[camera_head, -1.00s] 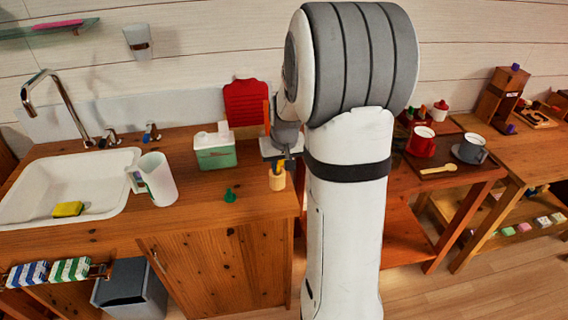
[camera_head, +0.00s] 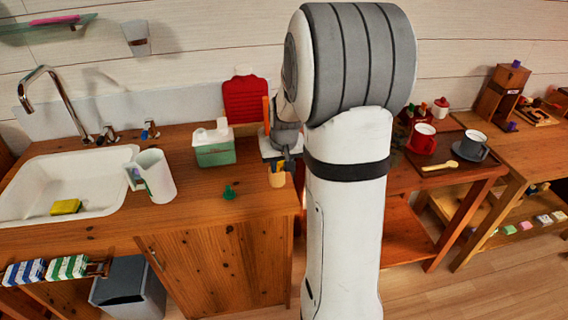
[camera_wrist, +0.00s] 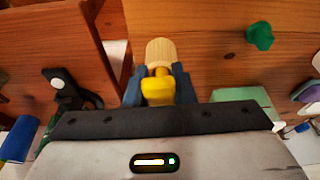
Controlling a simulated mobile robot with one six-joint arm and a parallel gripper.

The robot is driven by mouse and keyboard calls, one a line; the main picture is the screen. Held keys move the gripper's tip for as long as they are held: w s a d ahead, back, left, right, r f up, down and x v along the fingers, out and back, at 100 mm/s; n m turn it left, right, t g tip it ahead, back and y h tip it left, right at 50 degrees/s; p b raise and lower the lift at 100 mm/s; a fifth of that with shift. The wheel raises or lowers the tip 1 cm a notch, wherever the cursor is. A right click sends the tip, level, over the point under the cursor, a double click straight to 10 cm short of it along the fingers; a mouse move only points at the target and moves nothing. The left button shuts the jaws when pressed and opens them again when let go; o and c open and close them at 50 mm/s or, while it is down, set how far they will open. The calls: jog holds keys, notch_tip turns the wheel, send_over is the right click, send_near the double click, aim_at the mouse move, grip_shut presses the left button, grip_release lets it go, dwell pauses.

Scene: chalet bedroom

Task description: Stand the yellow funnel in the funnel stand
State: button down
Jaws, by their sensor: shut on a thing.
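The yellow funnel (camera_wrist: 158,91) is between the two blue fingers of my gripper (camera_wrist: 158,80) in the wrist view, and the gripper is shut on it. The funnel stand looks like a pale, light-wood cup (camera_wrist: 160,50). It stands on the wooden counter close to the right edge and shows just below my gripper (camera_head: 281,165) in the head view (camera_head: 277,180). The funnel's narrow end meets or overlaps the stand's near rim in the wrist view. I cannot tell how far it is inside.
A small green piece (camera_head: 229,192) lies on the counter left of the stand. A green-and-white box (camera_head: 214,152), a white jug (camera_head: 155,177) and the sink (camera_head: 90,190) are further left. A red board (camera_head: 246,100) leans at the wall. The counter's front is clear.

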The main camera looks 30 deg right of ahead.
aim_at(282, 162)
jog(key=shift+f+b, duration=1.75)
jog(key=shift+f, duration=0.5)
jog(key=c, duration=1.1)
grip_release()
jog(key=shift+c, duration=0.2)
jog(key=shift+r, duration=0.25)
jog(key=v, duration=0.7)
jog(key=shift+s+r, duration=0.1)
jog(key=shift+r, duration=0.1)
